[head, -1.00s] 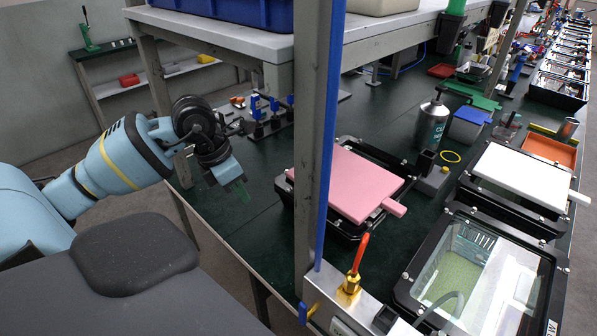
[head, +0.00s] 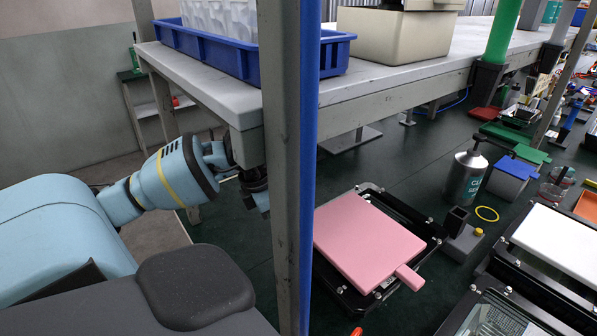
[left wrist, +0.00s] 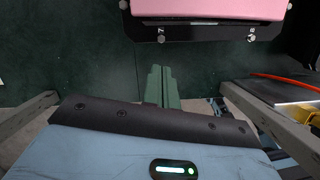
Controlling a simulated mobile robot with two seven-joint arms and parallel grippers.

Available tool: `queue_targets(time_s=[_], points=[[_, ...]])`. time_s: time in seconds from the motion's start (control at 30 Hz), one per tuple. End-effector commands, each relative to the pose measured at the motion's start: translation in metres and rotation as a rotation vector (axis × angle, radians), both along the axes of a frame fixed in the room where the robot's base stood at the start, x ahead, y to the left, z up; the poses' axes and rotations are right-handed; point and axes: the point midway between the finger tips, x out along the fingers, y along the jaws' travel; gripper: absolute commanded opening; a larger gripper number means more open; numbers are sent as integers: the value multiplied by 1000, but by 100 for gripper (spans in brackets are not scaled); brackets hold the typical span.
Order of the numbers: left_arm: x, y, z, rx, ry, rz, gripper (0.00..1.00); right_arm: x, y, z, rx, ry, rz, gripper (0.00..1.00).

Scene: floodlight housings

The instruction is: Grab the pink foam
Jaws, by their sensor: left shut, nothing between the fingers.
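The pink foam (head: 368,240) is a flat slab with a short tab at its lower right corner. It lies on a black floodlight housing (head: 436,232) on the dark green bench. In the left wrist view, the edge of the pink foam (left wrist: 210,8) shows at the top, above the black housing rim (left wrist: 205,33). My left gripper (left wrist: 161,70) has green fingers, shut together and empty, pointing toward the housing and apart from it. In the head view, the grey post hides most of this gripper. My right gripper is not in view.
A grey post with a blue edge (head: 298,150) stands between my left arm and the foam. A raised shelf (head: 400,95) carries a blue crate (head: 215,55). A white slab (head: 560,240) lies farther right.

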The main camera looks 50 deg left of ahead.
Motion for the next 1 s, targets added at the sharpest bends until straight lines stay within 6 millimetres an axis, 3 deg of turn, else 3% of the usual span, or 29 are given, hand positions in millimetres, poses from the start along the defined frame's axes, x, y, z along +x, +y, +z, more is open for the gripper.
queue_targets(time_s=[0.37,0.7,1.0], points=[[17,-7,-70,-6,1,2,0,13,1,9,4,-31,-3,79],[48,-17,-68,-2,-7,1,0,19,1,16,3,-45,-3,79],[55,-19,-69,0,-2,0,0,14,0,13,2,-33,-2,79]])
